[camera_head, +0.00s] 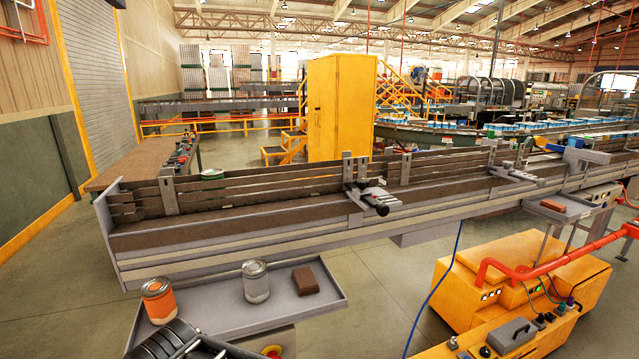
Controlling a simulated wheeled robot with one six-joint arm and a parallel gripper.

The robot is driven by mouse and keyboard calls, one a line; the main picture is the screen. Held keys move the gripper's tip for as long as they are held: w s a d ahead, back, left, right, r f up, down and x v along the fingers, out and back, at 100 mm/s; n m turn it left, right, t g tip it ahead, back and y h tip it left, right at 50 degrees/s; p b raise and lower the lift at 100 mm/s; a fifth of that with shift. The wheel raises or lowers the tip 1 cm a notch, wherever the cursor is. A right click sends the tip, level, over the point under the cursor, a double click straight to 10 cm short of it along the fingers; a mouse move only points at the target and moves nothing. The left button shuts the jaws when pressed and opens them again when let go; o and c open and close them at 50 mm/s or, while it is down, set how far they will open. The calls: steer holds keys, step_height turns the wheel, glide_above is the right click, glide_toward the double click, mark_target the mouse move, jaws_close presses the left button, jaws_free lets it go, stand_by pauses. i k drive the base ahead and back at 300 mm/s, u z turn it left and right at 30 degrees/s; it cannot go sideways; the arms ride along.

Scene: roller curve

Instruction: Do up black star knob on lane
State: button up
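A long grey conveyor lane (240,246) with brown bed strips and slatted side rails runs across the middle of the view. A grey bracket (360,190) straddles its rail near the centre, and a small black knob (382,210) sits at its front end. A second, similar bracket (515,174) stands farther right, with a small dark knob (540,182) at its end. Both knobs are too small to tell star shape or tightness.
A grey tray (318,310) in front of the lane holds an orange-labelled can (158,300), a plain metal can (255,282) and a brown block (305,281). A yellow machine (520,285) with a red pipe stands at right. Open floor lies between tray and machine.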

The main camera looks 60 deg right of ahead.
mark_target(361, 184)
steer(key=u, duration=0.1)
steer(key=k, duration=1.05)
steer(key=z, duration=1.1)
steer(key=i, duration=0.35)
steer(key=z, duration=0.1)
